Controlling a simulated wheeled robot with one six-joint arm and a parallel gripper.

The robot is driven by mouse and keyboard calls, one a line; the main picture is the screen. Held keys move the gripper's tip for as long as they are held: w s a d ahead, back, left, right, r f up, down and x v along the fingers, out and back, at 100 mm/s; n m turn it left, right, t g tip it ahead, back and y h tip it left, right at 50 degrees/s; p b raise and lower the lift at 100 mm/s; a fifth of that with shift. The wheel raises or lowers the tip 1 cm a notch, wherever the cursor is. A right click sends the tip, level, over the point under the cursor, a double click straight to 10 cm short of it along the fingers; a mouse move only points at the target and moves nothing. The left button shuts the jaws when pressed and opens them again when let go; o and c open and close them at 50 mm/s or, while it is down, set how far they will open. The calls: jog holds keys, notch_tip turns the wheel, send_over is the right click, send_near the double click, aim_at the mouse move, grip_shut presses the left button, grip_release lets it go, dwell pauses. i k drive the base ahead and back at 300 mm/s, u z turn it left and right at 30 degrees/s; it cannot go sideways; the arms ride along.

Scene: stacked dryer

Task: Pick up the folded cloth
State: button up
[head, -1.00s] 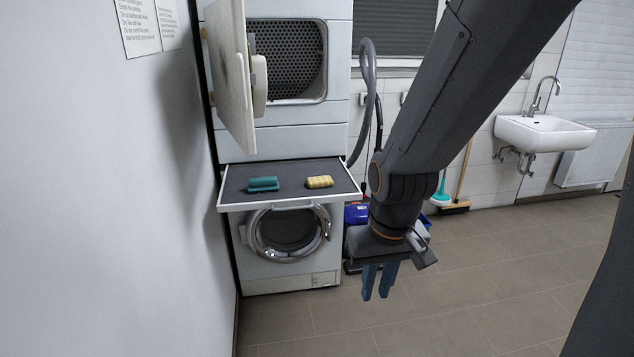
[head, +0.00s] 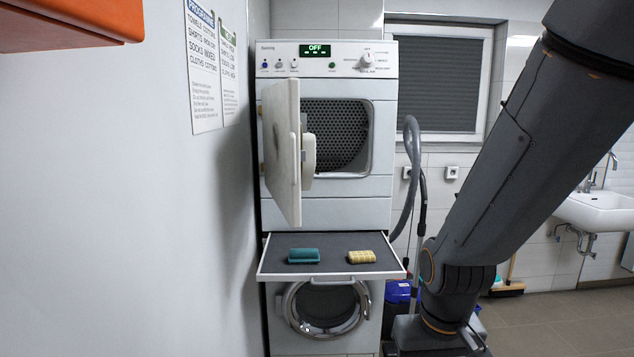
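Two small folded-looking pieces lie apart on the pull-out shelf (head: 328,268) between the dryer and the washer. A teal piece (head: 304,256) is on the left, and a yellow checked piece (head: 361,257) is on the right. I cannot tell for certain which is the folded cloth. My arm hangs down on the right side of the picture, right of the shelf. The fingers of my gripper are cut off by the bottom edge. Nothing of mine touches either piece.
The dryer door (head: 284,150) stands open above the shelf's left part, before the dark drum (head: 335,130). A white wall is close on the left. A grey hose (head: 411,170) hangs right of the machines. A sink (head: 598,210) is at right.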

aim_at(355, 256)
jog(key=z, duration=0.05)
jog(key=i, duration=1.8)
jog(key=u, duration=0.05)
